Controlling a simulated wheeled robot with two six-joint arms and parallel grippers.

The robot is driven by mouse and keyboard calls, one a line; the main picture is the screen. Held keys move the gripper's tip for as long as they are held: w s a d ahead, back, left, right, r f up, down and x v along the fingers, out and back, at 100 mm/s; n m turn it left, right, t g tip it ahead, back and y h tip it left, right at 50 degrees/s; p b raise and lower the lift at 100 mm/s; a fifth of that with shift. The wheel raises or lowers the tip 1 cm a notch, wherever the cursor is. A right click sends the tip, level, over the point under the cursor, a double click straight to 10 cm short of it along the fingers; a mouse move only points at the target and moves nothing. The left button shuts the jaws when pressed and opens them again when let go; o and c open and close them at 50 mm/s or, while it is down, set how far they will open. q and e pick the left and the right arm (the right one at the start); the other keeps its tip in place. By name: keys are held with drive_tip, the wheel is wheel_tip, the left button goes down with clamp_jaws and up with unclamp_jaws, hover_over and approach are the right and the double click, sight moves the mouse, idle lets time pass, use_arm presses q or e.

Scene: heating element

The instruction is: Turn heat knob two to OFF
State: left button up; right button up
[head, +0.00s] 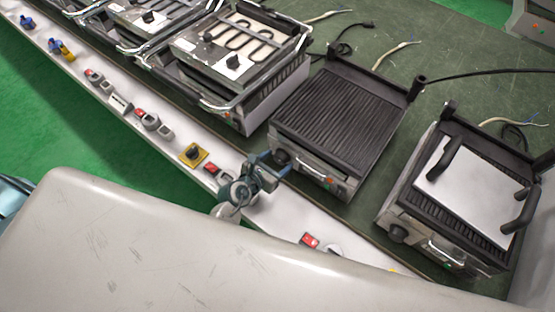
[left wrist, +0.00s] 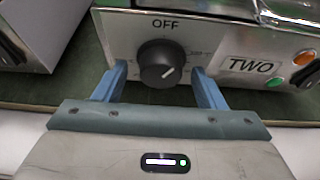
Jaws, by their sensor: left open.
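Heat knob two (left wrist: 160,64) is a round black knob on the metal front panel marked TWO, below the word OFF in the left wrist view. Its short white mark lies on the lower right of its face, not under OFF. In the head view the knob (head: 281,157) is at the left front corner of the middle ribbed grill (head: 337,118). My left gripper (left wrist: 162,84) is open, with one blue finger on each side of the knob. I see a gap on both sides. It also shows in the head view (head: 274,166). My right gripper is not in view.
A second grill (head: 471,180) with a loose metal plate stands to the right, and an opened heater unit (head: 238,62) to the left. A white ledge with red switches (head: 310,240) and a yellow-based knob (head: 193,154) runs along the front. Cables lie behind.

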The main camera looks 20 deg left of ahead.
use_arm(q)
drive_tip(key=shift+w+d+f, duration=0.1)
drive_tip(key=shift+w+d, duration=0.05)
drive_tip(key=shift+w, duration=0.1)
drive_tip(key=c, duration=1)
drive_tip(key=shift+o, duration=0.2)
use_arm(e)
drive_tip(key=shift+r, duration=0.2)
use_arm(q)
drive_tip(key=shift+n+h+p, duration=0.6)
drive_tip(key=shift+n+p, duration=0.1)
drive_tip(key=shift+n+h, duration=0.3)
drive_tip(key=shift+n, duration=0.4)
drive_tip(key=shift+n+h+p, duration=0.3)
drive_tip(key=shift+n, duration=0.1)
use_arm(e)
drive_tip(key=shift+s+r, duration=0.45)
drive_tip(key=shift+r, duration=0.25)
use_arm(q)
drive_tip(key=shift+n+g+h, duration=0.3)
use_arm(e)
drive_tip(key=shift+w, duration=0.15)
